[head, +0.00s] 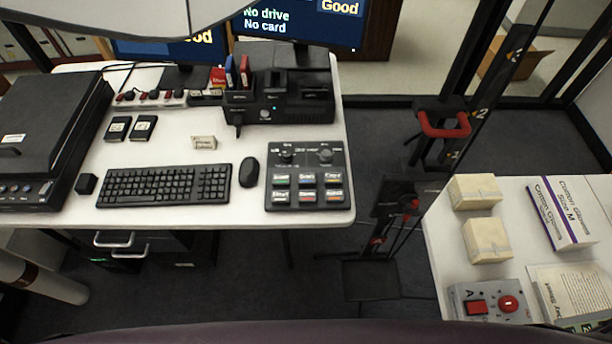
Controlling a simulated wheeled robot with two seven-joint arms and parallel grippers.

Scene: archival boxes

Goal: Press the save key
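A dark control panel (306,160) lies on the right end of the white desk. It has two knobs at its top and two rows of keys with small coloured labels below. The key labels are too small to read, so I cannot tell which one is the save key. Neither of my grippers is in view.
A black keyboard (165,186) and mouse (249,172) lie left of the panel. A black dock (290,98) stands behind it, below a monitor (300,22) reading "No drive", "No card". A black flatbed device (45,130) fills the desk's left end. A side table (440,237) holds boxes.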

